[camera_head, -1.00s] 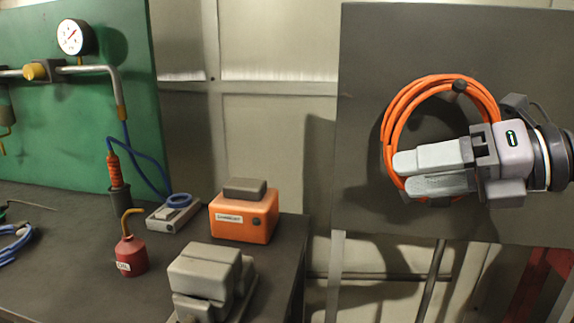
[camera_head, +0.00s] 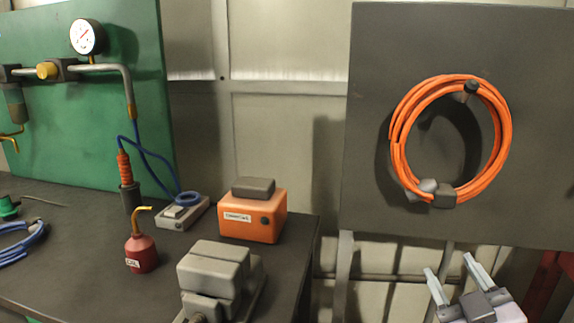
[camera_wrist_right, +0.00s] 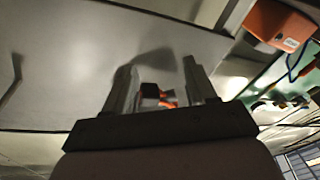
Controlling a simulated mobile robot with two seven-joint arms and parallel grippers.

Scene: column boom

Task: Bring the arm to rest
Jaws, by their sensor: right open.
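My right gripper (camera_head: 452,277) is at the bottom right of the head view, below the dark panel. Its two pale fingers point up and stand apart, with nothing seen between them. In the right wrist view the open fingers (camera_wrist_right: 160,88) frame a grey surface, with a small dark and orange item (camera_wrist_right: 158,95) showing beyond the gap. My left gripper is not in the head view.
The dark panel (camera_head: 545,130) stands behind the gripper. At left is a workbench (camera_head: 85,265) with a red oil can (camera_head: 141,254), an orange box (camera_head: 252,216), a grey vise-like block (camera_head: 215,270) and blue cable (camera_head: 20,245). The bench's right edge is left of the gripper.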

